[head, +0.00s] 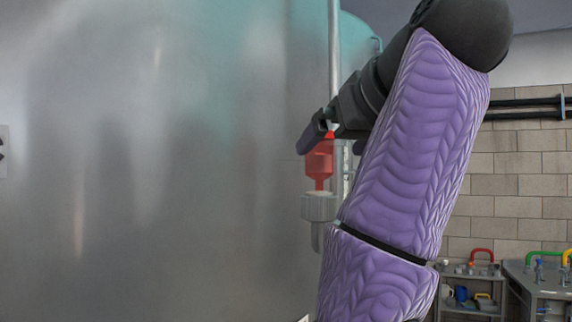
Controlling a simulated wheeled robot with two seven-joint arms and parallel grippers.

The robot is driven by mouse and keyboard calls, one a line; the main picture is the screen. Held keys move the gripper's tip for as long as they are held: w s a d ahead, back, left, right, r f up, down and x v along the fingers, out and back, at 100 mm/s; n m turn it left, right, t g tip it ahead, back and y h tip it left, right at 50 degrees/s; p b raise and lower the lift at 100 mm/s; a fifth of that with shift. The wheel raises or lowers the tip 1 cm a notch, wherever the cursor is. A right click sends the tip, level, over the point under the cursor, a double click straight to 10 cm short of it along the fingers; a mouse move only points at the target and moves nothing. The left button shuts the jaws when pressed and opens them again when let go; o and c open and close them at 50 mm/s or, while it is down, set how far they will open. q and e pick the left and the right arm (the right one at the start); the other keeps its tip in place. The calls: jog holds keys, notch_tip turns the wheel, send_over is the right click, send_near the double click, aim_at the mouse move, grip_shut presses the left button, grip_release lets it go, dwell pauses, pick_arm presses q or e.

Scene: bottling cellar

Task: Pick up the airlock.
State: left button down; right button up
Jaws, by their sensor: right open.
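The airlock, which I take to be the red piece (319,168) with a narrow lower neck, stands upright in a pale grey fitting (319,207) in front of the big metal tank. My right gripper (318,138) reaches in from the right at the airlock's top, its dark fingers open. One finger hides part of the red top. I cannot tell whether the fingers touch it or are on both sides of it. My purple-padded right arm covers the area just to the right. My left gripper is not in view.
The large shiny tank (150,170) fills the left and middle. A vertical metal pipe (335,60) runs close behind the gripper. At lower right, a grey shelf cart (470,290) and a workbench (540,285) hold small items before a block wall.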

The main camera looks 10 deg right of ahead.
aim_at(332, 156)
jog(key=w, duration=0.2)
jog(key=w+f+p, duration=0.1)
jog(key=w, duration=0.1)
jog(key=w+d+p, duration=0.1)
jog(key=w, duration=0.1)
jog(key=shift+d+f, duration=0.1)
jog(key=shift+f, duration=0.15)
jog(key=shift+w+a+f, duration=0.25)
jog(key=shift+w+a, duration=0.05)
jog(key=shift+w, duration=0.15)
jog(key=shift+w+a+f, duration=0.25)
jog(key=shift+w+a, duration=0.05)
jog(key=shift+w, duration=0.15)
jog(key=shift+s+a, duration=0.2)
jog(key=shift+s, duration=0.1)
jog(key=shift+d, duration=0.1)
jog(key=shift+w+d, duration=0.2)
jog(key=shift+w, duration=0.05)
jog(key=c, duration=0.4)
jog(key=shift+s+a, duration=0.15)
jog(key=shift+a, duration=0.05)
jog(key=c, duration=0.5)
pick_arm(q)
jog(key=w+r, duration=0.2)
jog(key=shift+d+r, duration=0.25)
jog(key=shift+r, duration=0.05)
pick_arm(e)
grip_shut()
